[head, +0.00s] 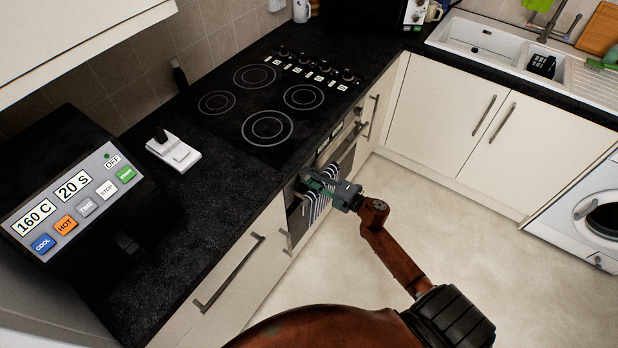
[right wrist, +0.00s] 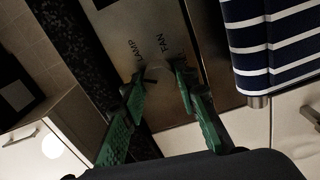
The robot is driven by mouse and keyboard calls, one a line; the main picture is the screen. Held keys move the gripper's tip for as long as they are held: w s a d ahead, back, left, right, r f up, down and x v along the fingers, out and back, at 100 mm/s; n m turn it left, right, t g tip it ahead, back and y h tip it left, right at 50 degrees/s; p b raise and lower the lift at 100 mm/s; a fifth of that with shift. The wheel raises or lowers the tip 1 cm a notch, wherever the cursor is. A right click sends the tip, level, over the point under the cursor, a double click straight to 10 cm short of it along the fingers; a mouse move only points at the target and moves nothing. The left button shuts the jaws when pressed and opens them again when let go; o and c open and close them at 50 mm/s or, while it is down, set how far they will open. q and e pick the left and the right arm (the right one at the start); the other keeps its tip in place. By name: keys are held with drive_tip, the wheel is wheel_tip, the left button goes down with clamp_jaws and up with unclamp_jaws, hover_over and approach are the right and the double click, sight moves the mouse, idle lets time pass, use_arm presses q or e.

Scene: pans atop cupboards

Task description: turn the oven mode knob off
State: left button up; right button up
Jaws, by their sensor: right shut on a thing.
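The oven (head: 346,160) is built in under the black worktop. In the right wrist view its metal control panel (right wrist: 130,22) bears the words LAMP and FAN. A pale knob (right wrist: 156,72), partly hidden, sits by these words, between the green fingertips of my right gripper (right wrist: 158,78). The fingers are shut on this knob. Its pointer is not clear. In the head view my right gripper (head: 316,184) is at the oven front, below the worktop edge, and hides the knob. My left gripper is not in view.
A striped towel (head: 318,209) hangs at the oven door close to my right gripper; it also shows in the right wrist view (right wrist: 282,45). The hob (head: 268,128) with several knobs is above. A control panel (head: 75,205) stands left. The floor (head: 450,215) is clear.

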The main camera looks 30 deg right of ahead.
drive_tip(key=n+b, duration=0.2)
drive_tip(key=n, duration=0.2)
drive_tip(key=shift+f, duration=0.2)
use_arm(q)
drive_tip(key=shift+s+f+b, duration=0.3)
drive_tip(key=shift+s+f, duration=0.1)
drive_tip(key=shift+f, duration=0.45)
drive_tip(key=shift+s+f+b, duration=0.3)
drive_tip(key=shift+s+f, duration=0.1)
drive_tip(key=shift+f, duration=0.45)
use_arm(e)
drive_tip(key=shift+r+n, duration=0.1)
drive_tip(key=shift+n, duration=1)
drive_tip(key=o, duration=1.1)
drive_tip(key=shift+o, duration=0.2)
drive_tip(key=shift+s+d, duration=0.1)
drive_tip(key=shift+s, duration=0.15)
drive_tip(key=v, duration=1.1)
drive_tip(key=shift+s, duration=0.25)
